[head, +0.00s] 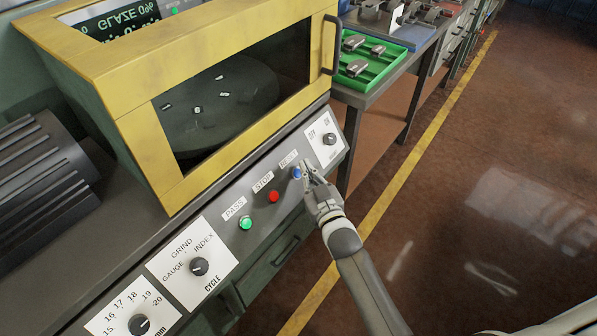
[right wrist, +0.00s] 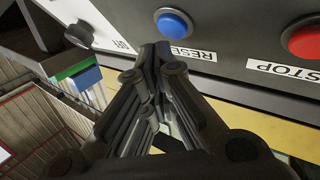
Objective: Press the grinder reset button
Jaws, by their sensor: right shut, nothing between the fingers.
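The blue reset button (head: 296,173) sits on the grinder's sloped front panel (head: 225,266), under a label reading RESET. It also shows in the right wrist view (right wrist: 173,23), with its RESET label beside it. My right gripper (head: 306,167) is shut and empty. Its fingertips are close to the right side of the blue button in the head view. In the right wrist view the fingertips (right wrist: 154,48) lie just below the button, which shows in full. I cannot tell whether they touch the panel. My left gripper is not in view.
A red stop button (head: 273,196) and a green pass button (head: 245,222) are left of the blue one. An OFF/ON knob (head: 329,139) is to its right. A yellow-framed window (head: 140,150) stands above the panel. A green tray (head: 352,83) sits on a bench beyond.

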